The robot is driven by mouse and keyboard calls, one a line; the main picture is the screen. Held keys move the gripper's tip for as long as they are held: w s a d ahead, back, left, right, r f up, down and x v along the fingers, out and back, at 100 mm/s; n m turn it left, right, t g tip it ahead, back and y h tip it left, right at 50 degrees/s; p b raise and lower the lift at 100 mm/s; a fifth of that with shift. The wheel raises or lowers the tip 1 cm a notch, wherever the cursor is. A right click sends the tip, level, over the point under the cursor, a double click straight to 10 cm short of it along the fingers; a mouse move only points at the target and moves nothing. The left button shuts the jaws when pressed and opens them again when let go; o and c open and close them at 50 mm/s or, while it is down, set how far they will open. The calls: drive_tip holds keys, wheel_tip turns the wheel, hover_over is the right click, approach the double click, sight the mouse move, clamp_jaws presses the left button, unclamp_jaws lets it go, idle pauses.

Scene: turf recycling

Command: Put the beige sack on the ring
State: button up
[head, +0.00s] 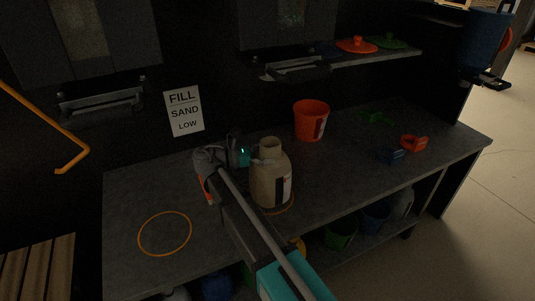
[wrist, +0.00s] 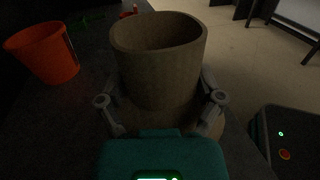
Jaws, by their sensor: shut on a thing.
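An orange ring (head: 165,233) lies flat and empty on the bench at the front left. Whether the sack's base touches the bench is hard to tell.
An orange bucket (head: 311,120) stands behind the sack. Blue (head: 391,156), red (head: 413,143) and green (head: 377,118) small items lie to the right. A "FILL SAND LOW" sign (head: 184,111) is on the wall. The bench between sack and ring is crossed by my arm.

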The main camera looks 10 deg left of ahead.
drive_tip(key=shift+f, duration=0.25)
drive_tip(key=o, duration=1.1)
drive_tip(key=shift+c, duration=0.2)
drive_tip(key=shift+a, duration=0.15)
drive_tip(key=v, duration=0.7)
drive_tip(key=shift+s+a, duration=0.1)
